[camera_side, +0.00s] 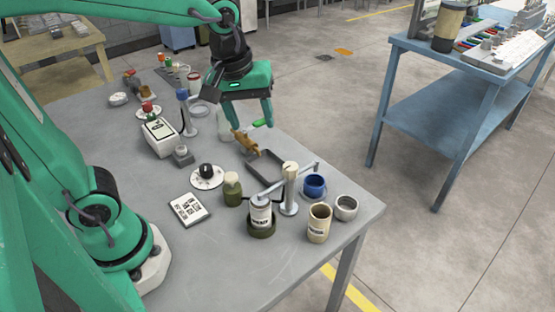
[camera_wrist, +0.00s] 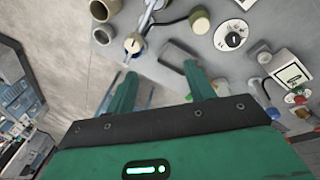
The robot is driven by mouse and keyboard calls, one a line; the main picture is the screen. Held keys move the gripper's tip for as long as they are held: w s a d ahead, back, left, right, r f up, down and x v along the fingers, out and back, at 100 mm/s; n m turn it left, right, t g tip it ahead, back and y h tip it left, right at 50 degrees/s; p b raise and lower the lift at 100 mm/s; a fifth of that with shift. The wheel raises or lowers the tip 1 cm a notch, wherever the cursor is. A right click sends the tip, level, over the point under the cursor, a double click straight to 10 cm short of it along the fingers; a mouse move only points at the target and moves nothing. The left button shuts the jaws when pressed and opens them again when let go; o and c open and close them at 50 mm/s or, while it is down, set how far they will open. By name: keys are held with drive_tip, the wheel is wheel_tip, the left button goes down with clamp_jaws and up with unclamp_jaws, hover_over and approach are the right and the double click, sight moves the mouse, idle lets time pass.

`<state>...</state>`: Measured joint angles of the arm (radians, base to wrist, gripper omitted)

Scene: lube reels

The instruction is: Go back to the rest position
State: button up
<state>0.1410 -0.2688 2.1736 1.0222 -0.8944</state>
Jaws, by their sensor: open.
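My gripper (camera_side: 254,126) hangs over the far part of the grey workbench (camera_side: 240,250), pointing down, its two green fingers spread apart. It also shows in the wrist view (camera_wrist: 160,70), with open space between the fingertips and nothing held there. In the side view a brass-coloured piece (camera_side: 246,142) lies close by the left fingertip; I cannot tell whether they touch. A small green piece (camera_side: 259,123) shows near the right finger. A dark shallow tray (camera_side: 264,166) lies just in front of and below the gripper.
A stand with a cream post (camera_side: 290,188), a white-labelled can (camera_side: 261,210), a blue cup (camera_side: 314,186) and a tan cup (camera_side: 318,222) crowd the near right. A white scale (camera_side: 160,137) and a blue-topped post (camera_side: 183,105) stand left of the gripper. The bench's near middle is clear.

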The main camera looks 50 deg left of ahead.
drive_tip(key=s+a+m+t, duration=0.3)
drive_tip(key=s+a+m, duration=0.1)
drive_tip(key=s+m, duration=0.4)
drive_tip(key=shift+s+a+r+m, duration=0.2)
drive_tip(key=shift+m, duration=0.1)
drive_tip(key=shift+c, duration=0.3)
idle(0.8)
